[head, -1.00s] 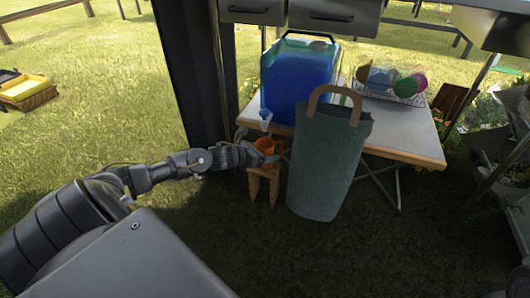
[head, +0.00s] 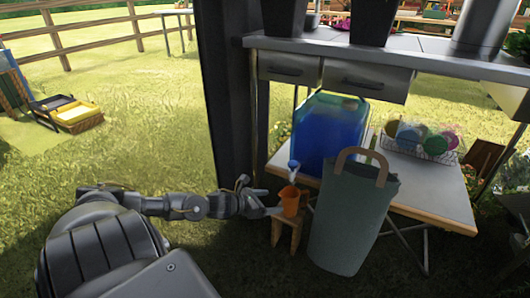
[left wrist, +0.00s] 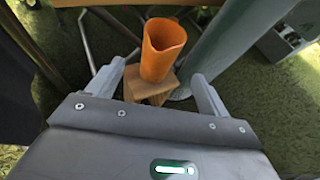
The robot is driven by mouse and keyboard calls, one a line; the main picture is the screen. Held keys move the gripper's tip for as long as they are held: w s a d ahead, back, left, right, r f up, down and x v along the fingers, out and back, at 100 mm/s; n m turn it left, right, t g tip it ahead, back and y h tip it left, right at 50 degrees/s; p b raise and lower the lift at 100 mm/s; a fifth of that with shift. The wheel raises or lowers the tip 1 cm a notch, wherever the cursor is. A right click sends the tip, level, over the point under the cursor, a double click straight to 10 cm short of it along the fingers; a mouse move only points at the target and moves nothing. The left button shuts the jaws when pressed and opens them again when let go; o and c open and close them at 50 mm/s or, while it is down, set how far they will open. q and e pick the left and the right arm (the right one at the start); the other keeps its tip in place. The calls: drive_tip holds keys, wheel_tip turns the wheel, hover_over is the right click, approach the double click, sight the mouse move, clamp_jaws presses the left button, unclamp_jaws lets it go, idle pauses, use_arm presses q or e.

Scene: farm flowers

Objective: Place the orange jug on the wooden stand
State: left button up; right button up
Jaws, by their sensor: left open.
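The orange jug (head: 290,202) stands upright on the small wooden stand (head: 278,232), below the tap of the blue water container. In the left wrist view the jug (left wrist: 162,50) rests on the stand's top (left wrist: 150,88). My left gripper (head: 262,211) is just left of the jug in the head view. In the left wrist view its two fingers (left wrist: 158,88) are spread wide and apart from the jug, which stands beyond and between their tips. My right gripper is not in view.
A green bag (head: 348,220) stands close to the right of the stand. The blue water container (head: 330,135) and a dish rack (head: 420,147) are on the table (head: 440,185). A dark post (head: 230,110) rises behind my left arm. Open grass lies to the left.

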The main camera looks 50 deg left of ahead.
use_arm(q)
drive_tip(key=shift+v, duration=0.75)
